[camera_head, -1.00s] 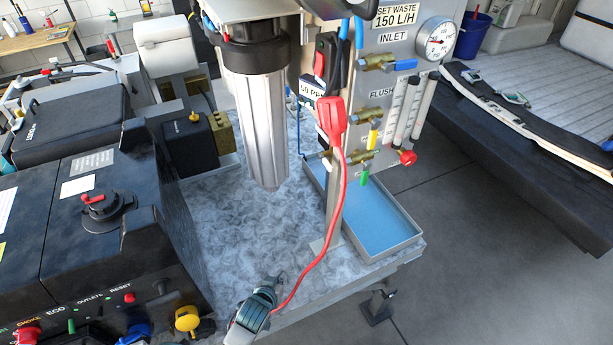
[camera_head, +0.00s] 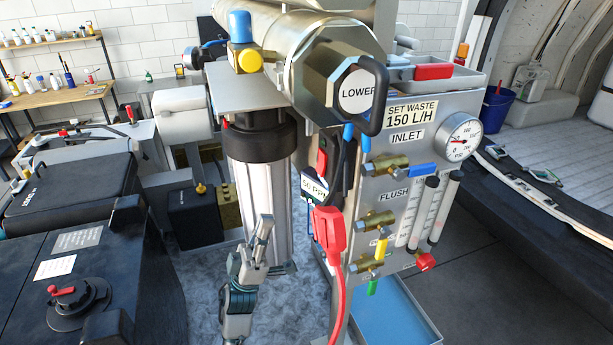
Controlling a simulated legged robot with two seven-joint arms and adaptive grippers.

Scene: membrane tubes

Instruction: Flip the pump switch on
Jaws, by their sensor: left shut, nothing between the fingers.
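A red rocker-like switch (camera_head: 321,163) shows on a dark housing at the left edge of the grey panel. I cannot read a pump label on it or tell its position. My left gripper (camera_head: 272,247) is raised in front of the silver filter cylinder (camera_head: 280,190), lower left of the switch and clearly apart from it in the picture. It is shut and empty. My right gripper is not in view.
A red plug (camera_head: 328,232) with a red cable hangs just right of my left gripper. The grey panel (camera_head: 430,115) carries valves and a gauge (camera_head: 461,139). A blue-bottomed tray (camera_head: 395,315) lies below. A large metal cylinder (camera_head: 330,65) overhangs above.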

